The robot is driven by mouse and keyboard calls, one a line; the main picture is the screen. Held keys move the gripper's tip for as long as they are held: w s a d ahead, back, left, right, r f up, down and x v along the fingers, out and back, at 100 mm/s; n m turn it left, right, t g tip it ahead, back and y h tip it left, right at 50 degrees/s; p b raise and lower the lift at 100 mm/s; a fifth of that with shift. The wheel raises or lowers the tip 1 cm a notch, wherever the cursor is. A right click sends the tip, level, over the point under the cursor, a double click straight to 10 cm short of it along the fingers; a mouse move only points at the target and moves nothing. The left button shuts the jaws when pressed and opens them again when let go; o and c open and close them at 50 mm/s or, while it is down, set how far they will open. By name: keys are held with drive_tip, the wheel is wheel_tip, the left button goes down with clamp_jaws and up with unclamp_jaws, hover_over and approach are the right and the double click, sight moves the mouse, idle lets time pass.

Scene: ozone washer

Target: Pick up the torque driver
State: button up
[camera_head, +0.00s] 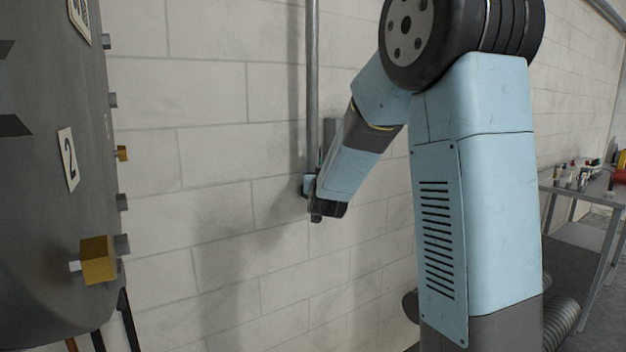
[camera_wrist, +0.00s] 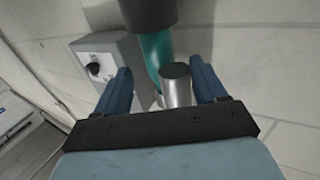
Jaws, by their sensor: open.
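My gripper (camera_wrist: 163,82) is open in the wrist view, with its two blue fingers apart. A silver cylinder (camera_wrist: 177,86) shows in the gap between them, nearer the right finger. A teal shaft (camera_wrist: 155,50) under a dark cylinder (camera_wrist: 148,14) shows just beyond it. I cannot tell whether any of these is the torque driver, or whether the fingers touch them. In the head view my gripper (camera_head: 312,186) is small, near the wall beside a vertical grey pipe. No torque driver can be made out for sure in the head view.
A grey vessel (camera_head: 50,190) with brass fittings stands at the left. A vertical pipe (camera_head: 312,80) runs along the block wall (camera_head: 215,150). A bench (camera_head: 590,186) with small items is at the far right. The wrist view shows a grey box (camera_wrist: 108,68) with a black knob.

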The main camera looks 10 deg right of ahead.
drive_tip(key=shift+w+d+f, duration=0.1)
drive_tip(key=shift+w+d, duration=0.1)
drive_tip(key=shift+w, duration=0.95)
drive_tip(key=shift+w+d, duration=0.2)
drive_tip(key=shift+w, duration=0.95)
drive_tip(key=shift+w+d+f, duration=0.1)
drive_tip(key=shift+w+d, duration=0.1)
drive_tip(key=shift+w, duration=0.95)
drive_tip(key=shift+c, duration=0.2)
